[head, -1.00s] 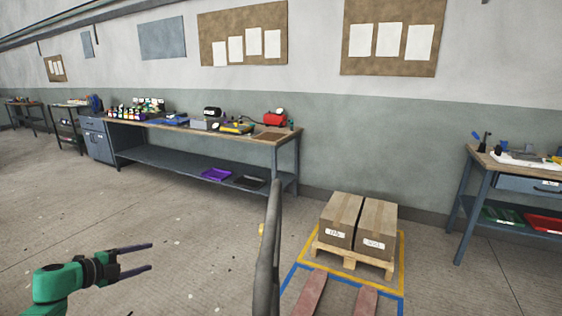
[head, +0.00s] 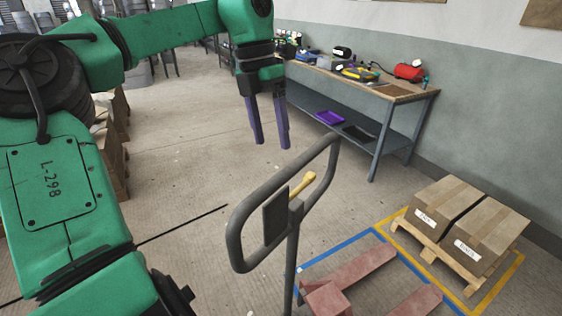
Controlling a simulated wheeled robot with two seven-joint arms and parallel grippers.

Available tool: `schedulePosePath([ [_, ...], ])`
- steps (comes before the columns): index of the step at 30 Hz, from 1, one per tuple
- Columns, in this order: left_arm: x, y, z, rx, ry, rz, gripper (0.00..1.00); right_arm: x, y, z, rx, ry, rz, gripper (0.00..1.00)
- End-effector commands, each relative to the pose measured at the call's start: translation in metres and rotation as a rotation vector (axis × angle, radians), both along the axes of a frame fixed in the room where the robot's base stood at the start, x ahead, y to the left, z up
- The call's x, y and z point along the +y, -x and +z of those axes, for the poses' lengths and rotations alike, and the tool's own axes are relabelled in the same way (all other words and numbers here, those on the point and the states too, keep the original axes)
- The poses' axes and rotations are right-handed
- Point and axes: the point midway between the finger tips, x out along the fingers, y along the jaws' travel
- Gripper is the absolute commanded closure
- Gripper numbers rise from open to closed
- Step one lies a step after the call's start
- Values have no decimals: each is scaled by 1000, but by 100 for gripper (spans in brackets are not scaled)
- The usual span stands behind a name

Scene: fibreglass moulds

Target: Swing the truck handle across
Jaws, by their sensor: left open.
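The truck handle (head: 236,222) is a dark grey loop on an upright post, with a black plate and a yellow lever (head: 303,186) in it. The truck's red forks (head: 350,272) lie low on the floor, pointing towards a loaded pallet. My left gripper (head: 271,146) hangs with its purple fingers pointing down. It is open and empty, above and beyond the handle in the picture, and appears apart from it. My right gripper is not in view.
Two cardboard boxes (head: 436,208) sit on a wooden pallet (head: 432,255) inside yellow floor lines (head: 497,287). A workbench (head: 410,92) with tools stands along the wall. More boxes are partly hidden behind my left arm. Floor left of the handle looks clear.

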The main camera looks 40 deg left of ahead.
Motion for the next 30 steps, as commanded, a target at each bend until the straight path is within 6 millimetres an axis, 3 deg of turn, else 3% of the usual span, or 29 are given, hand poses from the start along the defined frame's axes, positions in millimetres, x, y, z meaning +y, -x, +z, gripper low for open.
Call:
schedulePosePath([
  [4,-9,0,-36,0,4,-5,32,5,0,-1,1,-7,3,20],
  [10,-17,-2,-76,0,2,-3,32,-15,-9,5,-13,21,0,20],
  [15,-20,-3,-91,-4,3,-1,32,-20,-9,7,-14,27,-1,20],
  [21,-20,-3,-92,-3,2,0,32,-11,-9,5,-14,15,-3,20],
  [22,-20,-3,-92,-3,2,0,36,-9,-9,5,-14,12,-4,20],
  [27,-20,-3,-92,-4,3,-1,100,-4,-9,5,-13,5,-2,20],
  [30,-20,-3,-92,-4,3,-1,100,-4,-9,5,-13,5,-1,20],
])
